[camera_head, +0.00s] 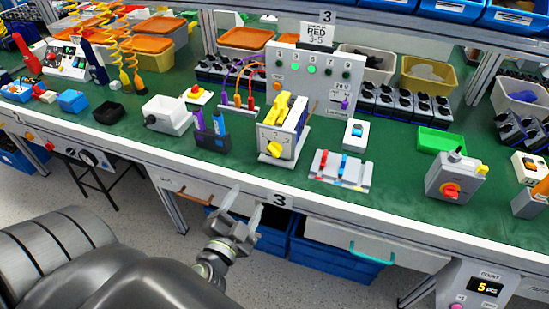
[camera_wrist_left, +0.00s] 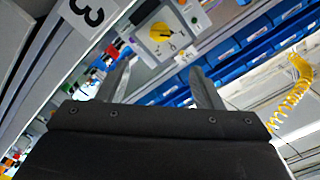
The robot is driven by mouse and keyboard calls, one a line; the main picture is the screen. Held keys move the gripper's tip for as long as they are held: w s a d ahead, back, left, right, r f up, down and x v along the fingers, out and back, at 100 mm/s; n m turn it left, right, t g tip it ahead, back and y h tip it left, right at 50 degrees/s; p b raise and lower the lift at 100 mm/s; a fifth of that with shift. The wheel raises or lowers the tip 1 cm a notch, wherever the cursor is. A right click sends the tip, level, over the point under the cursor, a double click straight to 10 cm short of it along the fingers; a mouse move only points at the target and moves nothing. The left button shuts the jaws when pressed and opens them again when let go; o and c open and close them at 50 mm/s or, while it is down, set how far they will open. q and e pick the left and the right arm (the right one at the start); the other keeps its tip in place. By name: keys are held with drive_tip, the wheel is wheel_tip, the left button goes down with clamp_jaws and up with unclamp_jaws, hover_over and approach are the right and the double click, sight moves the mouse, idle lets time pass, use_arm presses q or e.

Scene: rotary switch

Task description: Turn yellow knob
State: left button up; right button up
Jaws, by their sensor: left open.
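The yellow knob (camera_head: 275,149) sits on the front face of a pale box-shaped switch unit (camera_head: 273,139) at the middle of the green bench. The knob also shows in the left wrist view (camera_wrist_left: 160,31), on a pale plate with markings, beyond and above the fingertips. My left gripper (camera_head: 242,206) is in front of the bench's front edge, below and to the left of the knob. Its two fingers are apart with nothing between them, and it does not touch the knob. In the left wrist view the fingers (camera_wrist_left: 160,70) also stand apart. My right gripper is not in view.
A blue-and-purple marker holder (camera_head: 212,133) stands left of the switch unit. A tray of colored strips (camera_head: 341,170) lies to its right. A grey box with a red knob (camera_head: 453,182) stands further right. The white front edge (camera_head: 203,170) runs between my gripper and the unit.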

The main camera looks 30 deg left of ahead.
sight(271, 154)
use_arm(q)
drive_tip(key=p+x, duration=0.3)
drive_tip(key=x, duration=1.2)
drive_tip(key=shift+w+p, duration=0.25)
drive_tip(key=shift+p, duration=0.05)
drive_tip(key=shift+w+a, duration=0.15)
drive_tip(key=shift+w, duration=0.55)
drive_tip(key=c, duration=1)
